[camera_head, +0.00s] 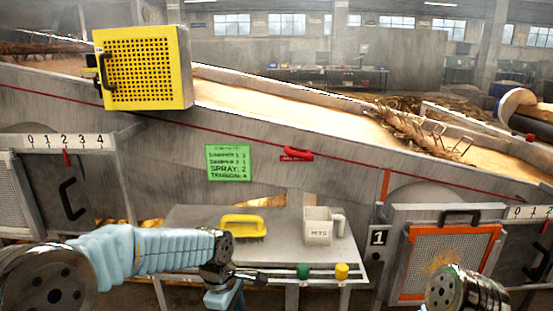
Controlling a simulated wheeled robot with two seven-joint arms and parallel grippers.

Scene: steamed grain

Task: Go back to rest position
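My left arm, in a light blue sleeve, reaches in from the left. Its gripper (257,279) is at the front edge of the small grey table (188,222), below the yellow-handled brush (243,227) and apart from it. I see nothing held in it, but its fingers are too small and dark to tell open from shut. At the bottom right only a dark metal joint of my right arm shows; its gripper is out of view.
A white measuring cup (319,226) stands on the table. Green (303,270) and yellow (341,271) knobs sit at its front edge. An orange-framed mesh panel (410,282) is at right. Behind are a sloping grain trough (290,100), a yellow perforated box (150,70) and a green sign (228,162).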

